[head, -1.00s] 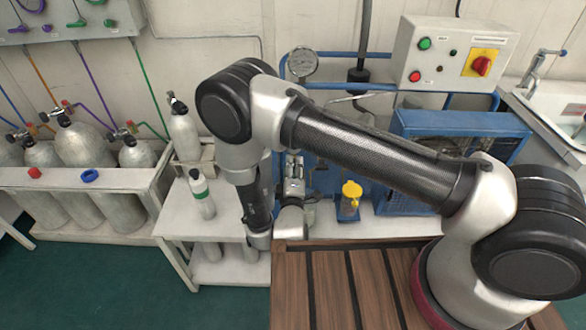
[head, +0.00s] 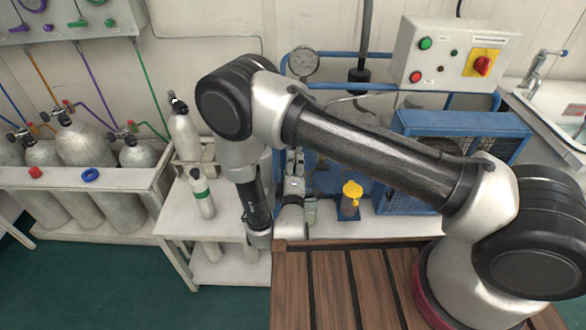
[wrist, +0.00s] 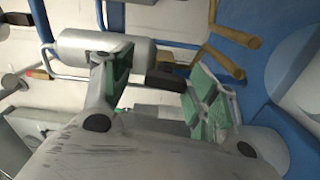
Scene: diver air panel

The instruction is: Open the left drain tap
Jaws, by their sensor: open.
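My gripper (wrist: 163,84) is open in the wrist view, its two green-padded fingers apart. A small dark block (wrist: 166,80) shows in the gap between the fingers; it may be the drain tap's handle, but I cannot tell for sure or whether it is touched. A grey cylinder (wrist: 78,46) lies just beyond the left finger. Brass-coloured pipes (wrist: 226,60) run beyond the right finger. In the head view my gripper (head: 293,162) is beside the blue compressor frame, partly hidden by my arm. The left drain tap cannot be made out there.
A yellow-capped container (head: 351,195) stands right of my gripper. A blue caged unit (head: 455,140) and a control box (head: 452,58) are further right. A white bench (head: 185,222) with a green-banded bottle (head: 202,195) is left. A gauge (head: 303,62) stands behind.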

